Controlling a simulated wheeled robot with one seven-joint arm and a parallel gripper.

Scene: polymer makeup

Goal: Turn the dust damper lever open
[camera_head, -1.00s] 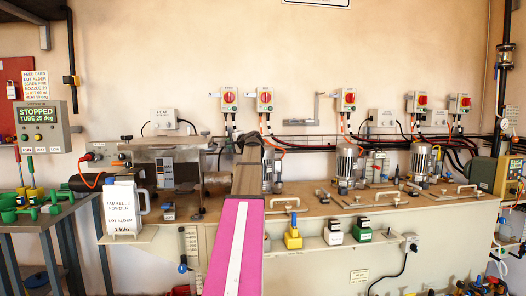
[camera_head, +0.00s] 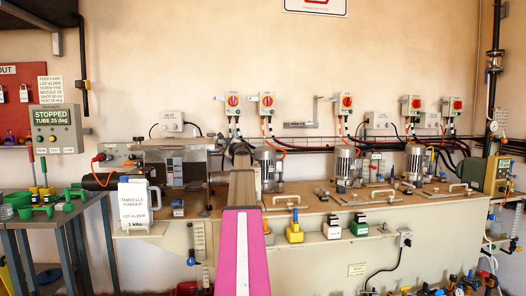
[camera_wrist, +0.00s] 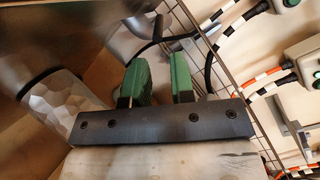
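I cannot tell for certain which fitting is the dust damper lever. A dark vertical pipe with fittings (camera_head: 493,70) runs down the wall at the far right, and a dark pipe with a small black fitting (camera_head: 82,85) hangs at the upper left. In the wrist view my gripper (camera_wrist: 164,78) shows two green fingers with a gap between them and nothing held. It points toward a wire cable tray (camera_wrist: 225,75) and cables. In the head view my pink arm covers the middle of the bench, and the fingers cannot be made out.
A long bench (camera_head: 345,207) with motors, handled covers and coloured blocks fills the middle. A white jug (camera_head: 134,203) stands at its left front. A grey panel (camera_head: 56,129) reads STOPPED. A side table with green scoops (camera_head: 68,204) is at left.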

